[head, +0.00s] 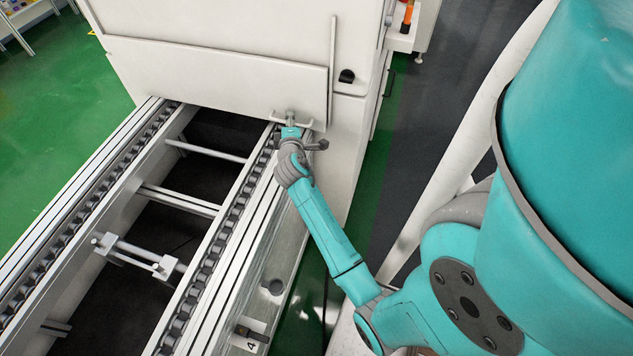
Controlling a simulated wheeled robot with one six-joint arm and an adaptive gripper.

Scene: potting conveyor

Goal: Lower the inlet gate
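The inlet gate (215,80) is a wide white panel across the front of the white machine at the top of the head view. Its lower edge lies close above the conveyor rails in the picture; the exact gap cannot be told. A small pale handle (306,123) sits at the gate's lower right corner. My gripper (290,117) is at this handle, at the end of my teal arm reaching up from the lower right. The fingers are small and partly hidden by the wrist, so whether they are closed around the handle cannot be told.
The conveyor has a left chain rail (75,190) and a right chain rail (225,225), with crossbars and a bracket (135,252) between them. A black knob (347,76) is on the machine right of the gate. Open floor (45,100) lies left.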

